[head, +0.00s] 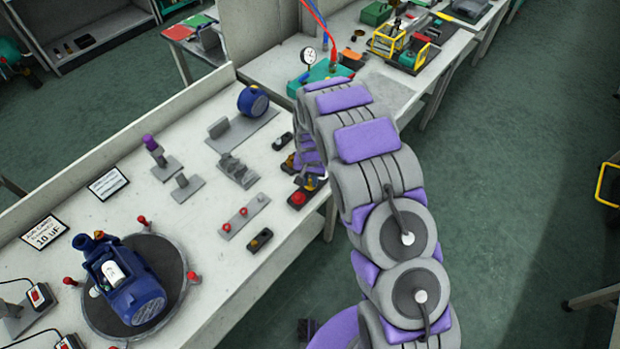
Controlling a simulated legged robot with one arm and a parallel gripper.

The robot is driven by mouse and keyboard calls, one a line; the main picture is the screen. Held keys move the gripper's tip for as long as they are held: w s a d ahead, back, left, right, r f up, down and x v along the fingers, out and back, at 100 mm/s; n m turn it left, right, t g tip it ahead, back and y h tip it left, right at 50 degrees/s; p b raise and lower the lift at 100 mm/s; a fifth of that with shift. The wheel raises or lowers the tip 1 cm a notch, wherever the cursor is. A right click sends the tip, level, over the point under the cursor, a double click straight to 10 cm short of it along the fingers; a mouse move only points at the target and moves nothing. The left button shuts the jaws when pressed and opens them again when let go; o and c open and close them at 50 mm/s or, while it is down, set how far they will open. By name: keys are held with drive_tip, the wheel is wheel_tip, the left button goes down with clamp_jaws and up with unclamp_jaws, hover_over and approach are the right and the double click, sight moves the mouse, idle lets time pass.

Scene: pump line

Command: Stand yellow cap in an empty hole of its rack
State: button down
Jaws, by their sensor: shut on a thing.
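My gripper (309,178) is at the end of my arm, low over the right part of the bench, and partly hidden by the arm's own links. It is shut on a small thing. A bit of yellow, the yellow cap (311,184), shows at its fingertips; most of it is hidden. A grey bar-shaped rack (236,222) lies to the left and nearer, with small red pieces standing along it. Which of its holes are empty is too small to tell. My gripper is apart from this rack.
A black box with a red button (298,198) is just below my gripper. A small black box (260,239) lies near the bench's front edge. A grey stepped block (238,171) stands behind the rack. A blue pump (135,288) sits on a round plate at left.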

drive_tip(key=shift+f, duration=0.35)
idle(0.3)
drive_tip(key=c, duration=1)
unclamp_jaws()
drive_tip(key=shift+o, duration=0.2)
drive_tip(key=shift+r, duration=0.1)
drive_tip(key=shift+r+p, duration=0.85)
drive_tip(key=shift+r, duration=2.05)
drive_tip(key=shift+r, duration=0.1)
wheel_tip(320, 180, up, 17)
drive_tip(key=p, duration=0.1)
drive_tip(key=shift+p, duration=0.4)
